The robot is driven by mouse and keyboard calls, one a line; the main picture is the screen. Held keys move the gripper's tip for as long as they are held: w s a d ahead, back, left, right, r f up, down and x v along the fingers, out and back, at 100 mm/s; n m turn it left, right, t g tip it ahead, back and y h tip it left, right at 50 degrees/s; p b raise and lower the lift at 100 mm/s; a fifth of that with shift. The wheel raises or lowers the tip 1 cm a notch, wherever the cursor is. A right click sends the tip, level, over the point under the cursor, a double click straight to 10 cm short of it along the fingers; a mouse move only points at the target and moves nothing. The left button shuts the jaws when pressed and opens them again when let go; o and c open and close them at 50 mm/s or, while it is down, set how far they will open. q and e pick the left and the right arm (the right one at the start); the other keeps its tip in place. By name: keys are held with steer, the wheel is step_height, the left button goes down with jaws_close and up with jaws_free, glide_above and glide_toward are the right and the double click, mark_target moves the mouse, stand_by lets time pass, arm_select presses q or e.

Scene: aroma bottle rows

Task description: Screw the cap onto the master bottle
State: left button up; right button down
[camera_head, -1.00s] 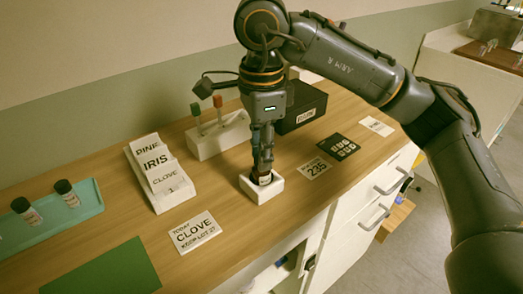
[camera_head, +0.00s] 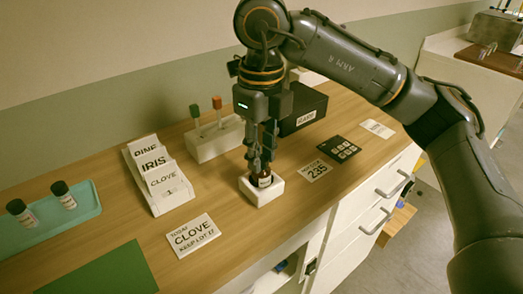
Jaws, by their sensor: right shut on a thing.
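The master bottle (camera_head: 264,181), small and dark with a pale label, stands upright in a white block holder (camera_head: 262,194) near the counter's front edge. My right gripper (camera_head: 261,167) points straight down over it, its fingers shut around the bottle's top, where the cap is. The cap itself is hidden between the fingers, so I cannot tell how far it is seated. My left gripper is not in view.
A teal tray (camera_head: 95,205) with two dark-capped bottles is at the left. A stepped card stand (camera_head: 168,202), a CLOVE card (camera_head: 193,234), a green mat (camera_head: 105,272), a white rack (camera_head: 205,147) with two droppers, a black box (camera_head: 308,105) and a keypad (camera_head: 339,149) surround the holder.

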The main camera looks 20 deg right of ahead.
steer(key=c, duration=1.2)
jaws_free()
steer(key=n, duration=1.3)
steer(key=shift+n, duration=0.4)
steer(key=n, duration=0.4)
steer(key=shift+n, duration=0.3)
steer(key=shift+c, duration=0.3)
